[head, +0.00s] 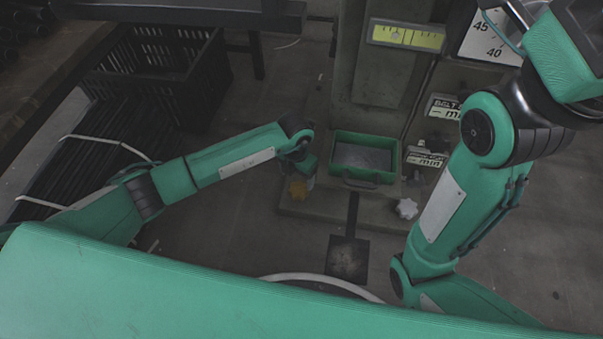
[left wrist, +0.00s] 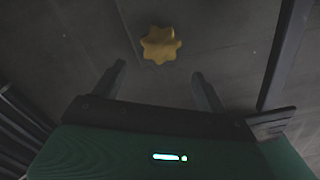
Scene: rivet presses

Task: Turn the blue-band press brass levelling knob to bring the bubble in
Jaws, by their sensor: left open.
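The brass levelling knob (head: 298,190) is a yellow lobed knob low at the left front of the press base. It also shows in the left wrist view (left wrist: 161,44), just beyond the fingertips. My left gripper (left wrist: 158,72) is open, its two fingers apart with nothing between them. In the head view my left wrist hangs directly over the knob and partly hides it. A yellow-green level vial (head: 406,36) with dark tick marks is on the press column at the top; I cannot make out its bubble clearly. No blue band shows. My right gripper is not visible.
A green tray (head: 365,137) sits on the press base (head: 320,208), right of the brass knob. A pale lobed knob (head: 407,208) is at the base's right front. A pedal plate (head: 347,258) lies in front. A black crate (head: 160,60) stands at the left.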

